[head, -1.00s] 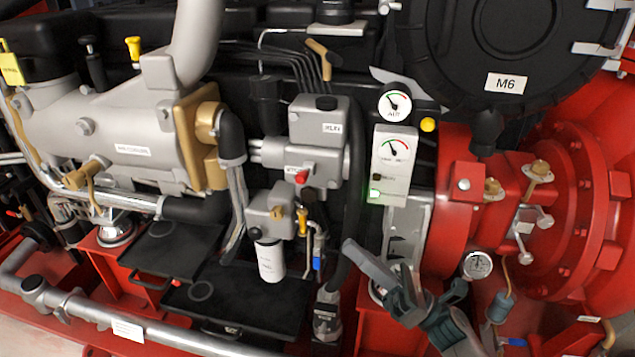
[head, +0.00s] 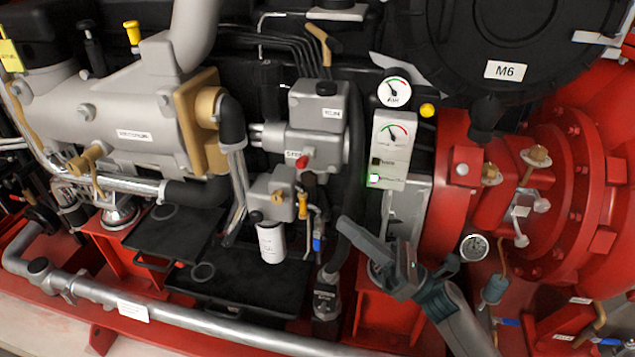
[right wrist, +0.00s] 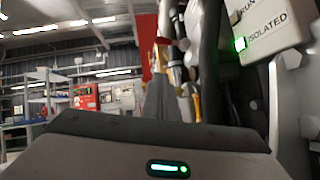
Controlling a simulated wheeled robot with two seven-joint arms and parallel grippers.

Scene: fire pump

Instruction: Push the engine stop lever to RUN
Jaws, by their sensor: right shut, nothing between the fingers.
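The engine stop lever shows as a small red knob (head: 303,162) on the front of the grey governor housing (head: 318,140). It sits by the STOP label (head: 296,155), below and left of the RUN label (head: 333,112). My right gripper (head: 346,226) is shut and empty. In the head view its tips lie below and right of the red knob, clearly apart from it. In the right wrist view the shut fingers (right wrist: 161,98) point away from the camera; I cannot pick out the lever there. My left gripper is not in view.
A gauge panel (head: 392,155) with a lit green lamp stands right of the housing, also in the right wrist view (right wrist: 268,35). A black hose runs between them. A red pump casing fills the right.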

